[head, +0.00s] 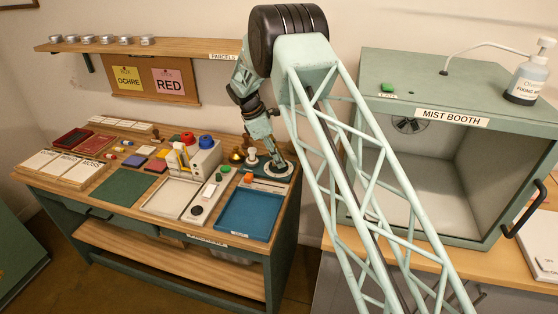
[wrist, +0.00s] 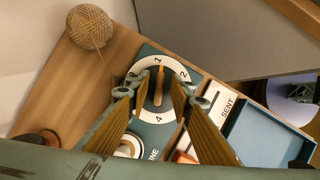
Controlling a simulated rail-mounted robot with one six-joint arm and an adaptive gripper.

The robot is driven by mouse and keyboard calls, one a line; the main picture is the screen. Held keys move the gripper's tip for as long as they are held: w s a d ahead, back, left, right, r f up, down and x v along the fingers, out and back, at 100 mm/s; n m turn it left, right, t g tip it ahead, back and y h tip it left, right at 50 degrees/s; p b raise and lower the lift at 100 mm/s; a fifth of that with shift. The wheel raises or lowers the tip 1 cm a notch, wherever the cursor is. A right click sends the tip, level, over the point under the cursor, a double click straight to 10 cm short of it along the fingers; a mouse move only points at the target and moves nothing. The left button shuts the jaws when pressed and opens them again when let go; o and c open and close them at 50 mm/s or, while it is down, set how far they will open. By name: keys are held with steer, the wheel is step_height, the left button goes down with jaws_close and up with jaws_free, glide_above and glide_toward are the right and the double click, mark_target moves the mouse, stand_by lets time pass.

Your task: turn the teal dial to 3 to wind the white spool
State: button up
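The teal dial (wrist: 158,92) has a bar knob with an orange pointer line on a white numbered ring. The pointer lies close to the 1. The numerals 1, 2 and 4 show; the 3 is hidden, apparently by my right-hand finger. My gripper (wrist: 158,98) is over the dial, one finger on each side of the knob, with visible gaps. In the head view my gripper (head: 272,160) reaches down onto the dial's white ring (head: 280,175). A white round piece (wrist: 128,147), likely the white spool, is partly hidden behind the left finger; it also shows in the head view (head: 251,160).
A ball of twine (wrist: 90,27) lies on the wood beside the dial plate. An orange-and-white item (wrist: 184,156) is near the right finger. The mist booth (head: 450,150) stands right of my arm.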

jaws_close()
steer(key=shift+m+p, duration=0.5)
steer(key=shift+p, duration=0.15)
steer(key=shift+r+m+g+p, duration=0.1)
steer(key=shift+m+g+p, duration=0.5)
steer(key=shift+m+p, duration=0.2)
steer(key=shift+m+g+p, duration=0.6)
steer(key=shift+m+p, duration=0.45)
steer(key=shift+m, duration=0.65)
jaws_free()
steer(key=shift+y, duration=0.3)
